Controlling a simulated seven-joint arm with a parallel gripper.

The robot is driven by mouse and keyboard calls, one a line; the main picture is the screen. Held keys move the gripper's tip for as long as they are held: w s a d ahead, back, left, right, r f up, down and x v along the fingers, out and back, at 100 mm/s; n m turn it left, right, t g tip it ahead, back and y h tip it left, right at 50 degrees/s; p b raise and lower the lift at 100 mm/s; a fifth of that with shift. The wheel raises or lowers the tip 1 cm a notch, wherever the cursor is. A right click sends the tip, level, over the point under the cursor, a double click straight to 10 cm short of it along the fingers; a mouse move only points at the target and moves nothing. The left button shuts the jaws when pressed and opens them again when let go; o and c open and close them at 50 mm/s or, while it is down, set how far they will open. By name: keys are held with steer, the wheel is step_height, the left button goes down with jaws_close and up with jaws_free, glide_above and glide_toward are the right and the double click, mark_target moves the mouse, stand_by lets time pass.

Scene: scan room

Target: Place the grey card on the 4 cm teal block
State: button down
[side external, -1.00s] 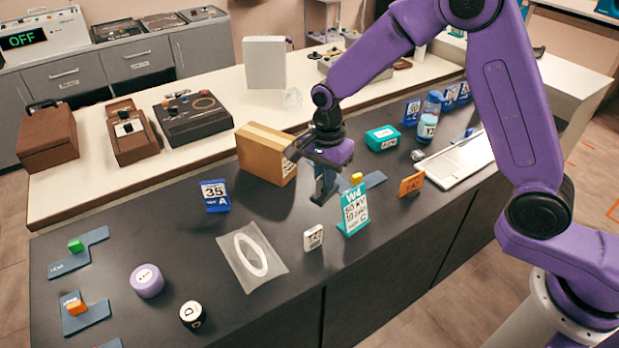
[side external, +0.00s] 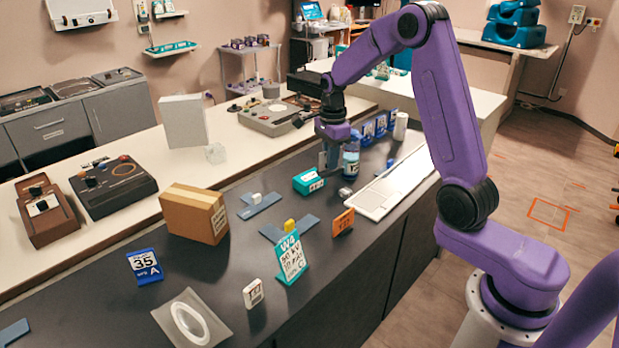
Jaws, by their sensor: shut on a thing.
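The teal block (side external: 308,181), with a white label on its front, lies on the dark counter behind the orange tag. My gripper (side external: 329,165) points down just behind and to the right of it in the picture, beside the blue bottle, above the counter. Its fingers are shut on a thin greyish piece that I take for the grey card; it is small and hard to tell apart from the dark fingers. Nothing is seen lying on top of the teal block.
A blue bottle (side external: 351,160) stands close to my gripper. A cardboard box (side external: 194,213) is at left.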

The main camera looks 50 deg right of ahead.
steer(key=d, duration=0.2)
steer(key=shift+s+d+r+m, duration=0.15)
steer(key=shift+d+r+m, duration=0.05)
steer(key=shift+d+m, duration=0.2)
steer(key=shift+w+d+f, duration=0.1)
steer(key=shift+w+d, duration=0.15)
steer(key=w+d+f, duration=0.2)
steer(key=w+f, duration=0.2)
steer(key=w, duration=0.4)
glide_above(310, 184)
step_height(310, 184, down, 6)
steer(key=shift+d+f, duration=0.1)
steer(key=shift+f, duration=1.25)
steer(key=shift+f, duration=0.2)
steer(key=c, duration=1.2)
jaws_free()
steer(key=shift+c, duration=0.2)
steer(key=shift+r, duration=0.15)
